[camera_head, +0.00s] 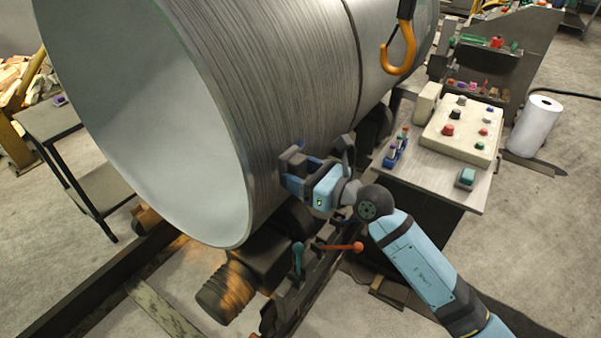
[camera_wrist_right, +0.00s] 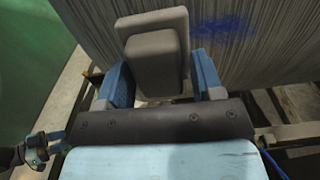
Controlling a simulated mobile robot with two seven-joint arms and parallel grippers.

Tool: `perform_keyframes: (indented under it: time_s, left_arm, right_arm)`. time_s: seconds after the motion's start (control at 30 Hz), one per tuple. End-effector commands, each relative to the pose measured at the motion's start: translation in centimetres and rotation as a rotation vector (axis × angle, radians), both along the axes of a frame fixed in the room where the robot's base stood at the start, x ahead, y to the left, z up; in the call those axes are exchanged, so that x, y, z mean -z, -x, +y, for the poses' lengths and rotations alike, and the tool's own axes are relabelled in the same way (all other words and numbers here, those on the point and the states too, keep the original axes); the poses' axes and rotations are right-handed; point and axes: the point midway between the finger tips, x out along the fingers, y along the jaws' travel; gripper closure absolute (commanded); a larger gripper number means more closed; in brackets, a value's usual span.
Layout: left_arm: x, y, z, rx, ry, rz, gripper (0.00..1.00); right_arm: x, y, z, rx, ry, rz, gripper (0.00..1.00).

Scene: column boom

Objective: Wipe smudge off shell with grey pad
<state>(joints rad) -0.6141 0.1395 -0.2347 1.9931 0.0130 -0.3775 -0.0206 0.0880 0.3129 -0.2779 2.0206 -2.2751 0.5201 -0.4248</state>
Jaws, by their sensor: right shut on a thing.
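The shell is a large ribbed grey metal cylinder (camera_head: 270,75). My right gripper (camera_head: 296,171) is at its lower right side, by the open end. In the right wrist view, my right gripper (camera_wrist_right: 160,88) is shut on the grey pad (camera_wrist_right: 156,50), a rounded block between its blue fingers. The pad is in front of the shell wall (camera_wrist_right: 275,55); I cannot tell whether they touch. A blue smudge (camera_wrist_right: 222,28) is on the wall just right of the pad. The smudge is not distinct in the head view. What seems to be my left gripper (camera_wrist_right: 52,143) shows small at lower left.
A control panel (camera_head: 462,128) stands on a table (camera_head: 420,178) to the right, with a white roll (camera_head: 535,126) beyond. An orange hook (camera_head: 398,58) hangs near the shell. Red (camera_head: 345,246) and teal (camera_head: 297,256) levers are below my gripper. A black side table (camera_head: 45,120) is at left.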

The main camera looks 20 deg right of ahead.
Motion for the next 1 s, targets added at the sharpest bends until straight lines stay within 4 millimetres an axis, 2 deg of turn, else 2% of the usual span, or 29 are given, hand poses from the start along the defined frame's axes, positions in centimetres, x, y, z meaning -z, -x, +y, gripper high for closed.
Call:
perform_keyframes:
  time_s: [1.0]
  left_arm:
    - [-0.4,0.0,0.0,0.0,0.0,0.0,0.57]
  right_arm:
    - [0.1,-1.5,1.1,0.0,0.0,-0.001,0.58]
